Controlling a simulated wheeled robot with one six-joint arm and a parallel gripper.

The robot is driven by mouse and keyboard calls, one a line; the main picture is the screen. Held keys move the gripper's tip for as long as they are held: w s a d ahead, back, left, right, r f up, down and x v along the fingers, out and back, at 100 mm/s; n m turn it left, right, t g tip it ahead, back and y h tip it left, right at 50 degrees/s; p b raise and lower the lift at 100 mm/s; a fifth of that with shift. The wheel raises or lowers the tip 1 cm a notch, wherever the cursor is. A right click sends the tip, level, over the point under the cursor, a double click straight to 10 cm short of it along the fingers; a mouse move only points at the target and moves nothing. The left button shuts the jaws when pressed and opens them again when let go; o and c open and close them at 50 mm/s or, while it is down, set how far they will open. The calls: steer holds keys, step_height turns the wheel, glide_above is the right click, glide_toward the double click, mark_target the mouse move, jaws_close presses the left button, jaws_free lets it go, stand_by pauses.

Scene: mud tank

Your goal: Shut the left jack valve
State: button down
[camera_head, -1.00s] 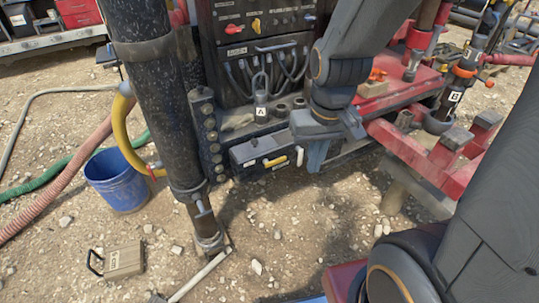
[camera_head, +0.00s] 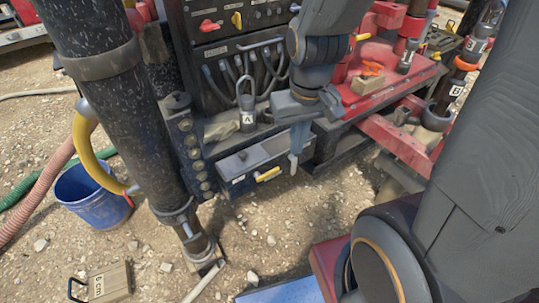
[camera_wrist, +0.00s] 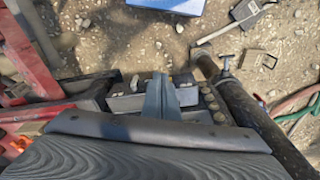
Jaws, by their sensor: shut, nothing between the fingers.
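A low grey valve box (camera_head: 240,183) sits at the foot of the dark control panel. A yellow lever (camera_head: 267,174) on its front lies nearly level, slightly tilted. A pale lever near the box's right end is mostly covered by my fingers. My gripper (camera_head: 294,160) is shut and empty, pointing down at the right end of the box; I cannot tell whether it touches. In the wrist view, my gripper (camera_wrist: 162,88) covers part of the box (camera_wrist: 128,103). A thick dark jack leg (camera_head: 130,130) stands left of the box. Which lever is the left jack valve is unclear.
A blue bucket (camera_head: 92,195) and hoses lie left of the jack leg. A padlock tagged A (camera_head: 247,115) stands above the box. Red frame beams (camera_head: 405,150) are close on the right. A "6 cm" block (camera_head: 108,282) lies on the gravel. Open gravel lies before the box.

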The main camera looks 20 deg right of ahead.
steer(key=n+g+b, duration=0.1)
steer(key=n+b, duration=0.3)
steer(key=b, duration=0.7)
glide_above(272, 171)
step_height(272, 171, down, 14)
steer(key=shift+r, duration=0.25)
steer(key=shift+f, duration=0.1)
step_height(272, 171, down, 14)
steer(key=shift+r+p, duration=0.1)
steer(key=shift+p, duration=0.95)
